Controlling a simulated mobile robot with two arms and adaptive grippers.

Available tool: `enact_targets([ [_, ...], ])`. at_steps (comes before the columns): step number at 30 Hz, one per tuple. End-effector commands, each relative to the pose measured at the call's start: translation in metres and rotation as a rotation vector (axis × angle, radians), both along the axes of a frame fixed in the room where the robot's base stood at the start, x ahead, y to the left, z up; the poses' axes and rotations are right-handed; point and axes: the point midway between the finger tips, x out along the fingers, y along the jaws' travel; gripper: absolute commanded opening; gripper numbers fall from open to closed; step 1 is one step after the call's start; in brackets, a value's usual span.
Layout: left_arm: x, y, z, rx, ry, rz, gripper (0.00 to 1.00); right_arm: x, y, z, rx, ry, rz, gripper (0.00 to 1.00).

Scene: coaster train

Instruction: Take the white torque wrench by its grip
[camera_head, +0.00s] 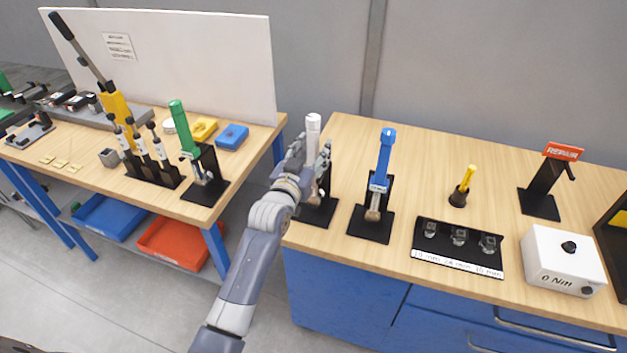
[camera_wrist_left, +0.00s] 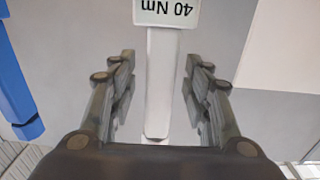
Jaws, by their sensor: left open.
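The white torque wrench (camera_head: 313,127) stands upright in a black stand (camera_head: 318,213) near the left edge of the right-hand bench. My left gripper (camera_head: 318,150) is at the wrench, partly hiding it in the head view. In the left wrist view the white grip (camera_wrist_left: 160,85) lies between the two open fingers (camera_wrist_left: 158,88), with a visible gap on each side. A label reading 40 Nm (camera_wrist_left: 166,12) shows on the wrench at the top of that view. My right gripper is not in view.
A blue wrench (camera_head: 385,155) stands in its own stand just right. A green wrench (camera_head: 181,128) stands on the left bench. Farther right are a black socket tray (camera_head: 460,265), a yellow-handled tool (camera_head: 466,180) and a white box (camera_head: 562,262). A gap separates the benches.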

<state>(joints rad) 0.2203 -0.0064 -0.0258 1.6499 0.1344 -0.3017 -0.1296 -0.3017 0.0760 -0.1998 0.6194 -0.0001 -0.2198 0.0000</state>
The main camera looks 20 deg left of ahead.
Motion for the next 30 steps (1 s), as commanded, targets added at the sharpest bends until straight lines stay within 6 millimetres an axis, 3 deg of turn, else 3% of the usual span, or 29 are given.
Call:
enact_targets([
  [8, 0.003, 0.0, 0.0, -0.001, 0.0, 0.0, 0.45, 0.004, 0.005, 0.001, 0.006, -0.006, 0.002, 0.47],
  [14, 0.002, -0.001, 0.0, -0.001, 0.0, 0.0, 0.02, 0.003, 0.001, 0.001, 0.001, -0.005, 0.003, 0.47],
  [15, 0.002, 0.0, 0.0, -0.001, 0.0, 0.0, 0.0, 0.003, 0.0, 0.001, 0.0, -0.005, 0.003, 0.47],
  [30, 0.003, 0.0, 0.006, -0.002, -0.011, 0.0, 0.0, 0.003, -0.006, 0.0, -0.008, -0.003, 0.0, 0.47],
])
